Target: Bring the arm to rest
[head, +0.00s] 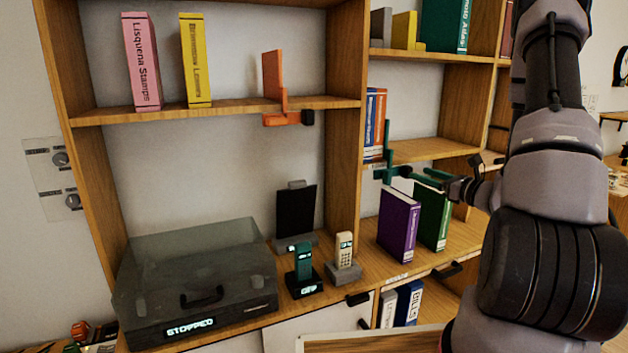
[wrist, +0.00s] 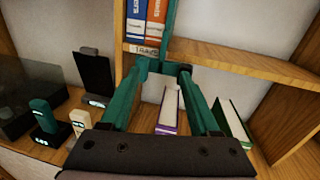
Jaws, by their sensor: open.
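My arm (head: 555,170) reaches in from the right of the head view toward the shelf unit. My gripper (head: 418,176) is at its end, just in front of the middle shelf's edge. In the wrist view my gripper (wrist: 163,72) has its two green fingers spread apart. A green bookend (head: 387,146) stands at that shelf edge beside upright books; it also shows in the wrist view (wrist: 172,30), straight ahead at the fingertips. Whether the fingers touch it I cannot tell. Nothing is clearly held between them.
A purple book (head: 398,225) and a green book (head: 432,215) stand below my gripper. Two phones, a teal one (head: 303,262) and a cream one (head: 345,250), stand left of them. A dark lidded player (head: 200,275) is further left. An orange bookend (head: 273,75) is on the upper-left shelf.

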